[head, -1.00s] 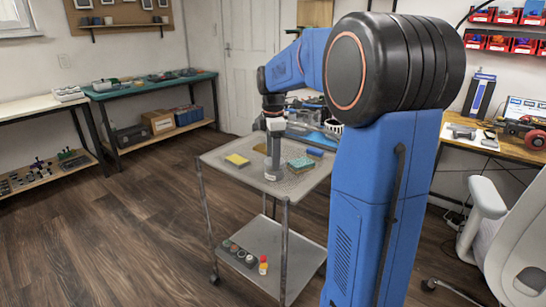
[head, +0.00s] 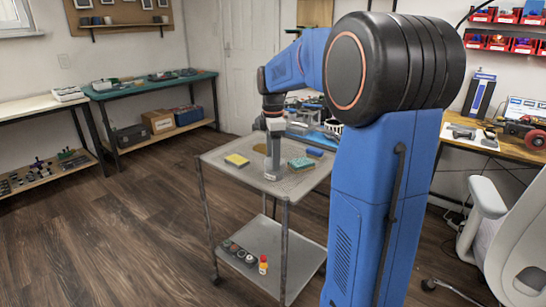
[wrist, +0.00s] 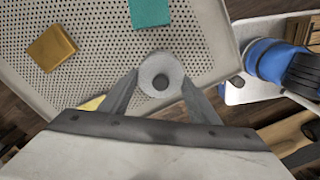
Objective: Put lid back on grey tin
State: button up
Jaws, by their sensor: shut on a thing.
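My gripper (head: 273,163) points straight down over the middle of the trolley's perforated top. In the wrist view its fingers (wrist: 159,82) are shut on a round pale grey piece with a dark centre, which looks like the grey lid (wrist: 150,67). The lid sits level between the fingertips. The grey tin cannot be made out apart from the gripper and the lid; anything straight beneath the lid is hidden. I cannot tell whether the lid touches something below.
On the trolley top (head: 290,190) lie a yellow sponge (head: 236,160), a teal block (head: 301,163), a blue block (head: 315,152) and a brownish flat piece (head: 259,148). The brownish piece also shows in the wrist view (wrist: 52,47). Several small items stand on the lower shelf (head: 265,285).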

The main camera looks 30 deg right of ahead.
jog(key=shift+f, duration=0.15)
dwell(0.7)
jog(key=o, duration=1.6)
jog(key=shift+c, duration=0.2)
jog(key=shift+r, duration=3.55)
grip_shut()
jog(key=shift+f, duration=2.25)
